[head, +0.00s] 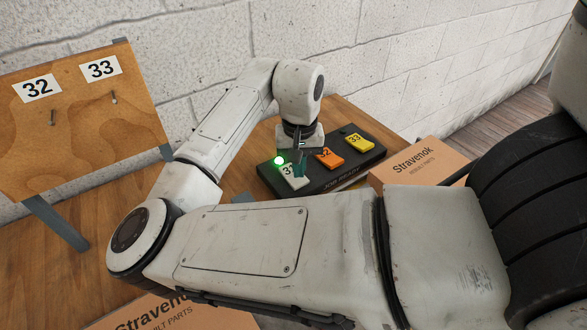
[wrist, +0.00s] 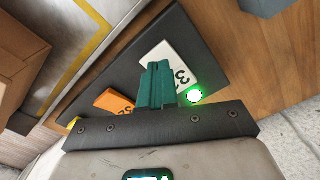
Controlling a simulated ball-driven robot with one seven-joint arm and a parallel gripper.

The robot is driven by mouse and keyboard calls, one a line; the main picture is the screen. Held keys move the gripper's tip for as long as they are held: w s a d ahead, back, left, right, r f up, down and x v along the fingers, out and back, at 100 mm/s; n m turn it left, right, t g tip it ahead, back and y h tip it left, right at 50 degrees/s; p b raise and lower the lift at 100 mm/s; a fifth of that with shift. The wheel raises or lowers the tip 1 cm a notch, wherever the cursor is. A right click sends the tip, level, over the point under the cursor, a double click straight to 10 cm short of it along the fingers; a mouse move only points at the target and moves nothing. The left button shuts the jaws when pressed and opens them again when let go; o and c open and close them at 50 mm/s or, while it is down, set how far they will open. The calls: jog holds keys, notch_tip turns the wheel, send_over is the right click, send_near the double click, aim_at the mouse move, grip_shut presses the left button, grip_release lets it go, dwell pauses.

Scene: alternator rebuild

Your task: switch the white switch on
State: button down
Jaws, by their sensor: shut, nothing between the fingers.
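The white switch (head: 292,178) is on the left end of a black switch box (head: 345,178). It also shows in the wrist view (wrist: 182,66), partly hidden behind my fingers. A green lamp (head: 278,160) beside it glows, and the glow shows in the wrist view (wrist: 194,96) too. My gripper (head: 299,168) is over the white switch with its teal fingers (wrist: 155,66) shut and empty. I cannot tell whether the fingertips touch the switch.
An orange switch (head: 328,158) and a yellow switch (head: 355,142) sit along the same box. A cardboard box (head: 410,163) stands close on its right. A wooden board (head: 75,125) with numbered pegs stands at left. A block wall is behind.

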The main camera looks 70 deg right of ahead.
jog(key=shift+r+p, duration=2.5)
jog(key=shift+r, duration=0.25)
